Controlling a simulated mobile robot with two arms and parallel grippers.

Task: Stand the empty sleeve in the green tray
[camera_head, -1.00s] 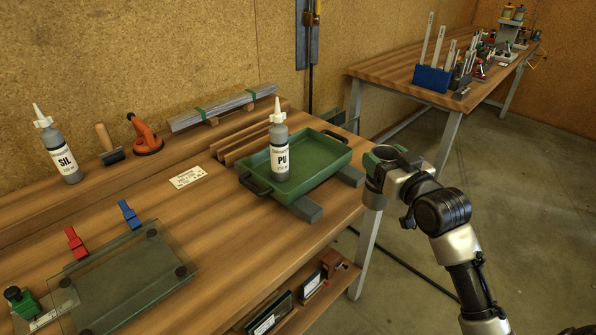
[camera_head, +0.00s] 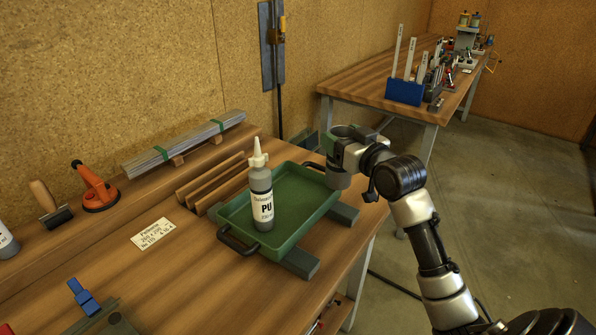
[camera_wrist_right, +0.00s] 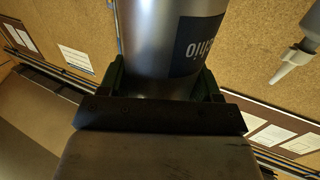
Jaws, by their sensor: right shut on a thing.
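The green tray (camera_head: 300,222) sits on the wooden bench across two grey blocks. A grey bottle labelled PU (camera_head: 262,200) stands upright in its near left part. My right gripper (camera_head: 345,152) is at the tray's right end, shut around a silver cylinder, the sleeve (camera_head: 338,180). The sleeve is upright and seems to be at or just above the tray's right rim; I cannot tell whether it touches. In the right wrist view the sleeve (camera_wrist_right: 150,45) shows a dark blue label between the jaws (camera_wrist_right: 160,85). My left gripper is not in view.
A bundle of metal strips (camera_head: 185,145), wooden strips (camera_head: 215,182), an orange suction tool (camera_head: 97,190) and a paper card (camera_head: 153,233) lie left of the tray. The tray's middle is clear. A second bench (camera_head: 360,95) stands behind.

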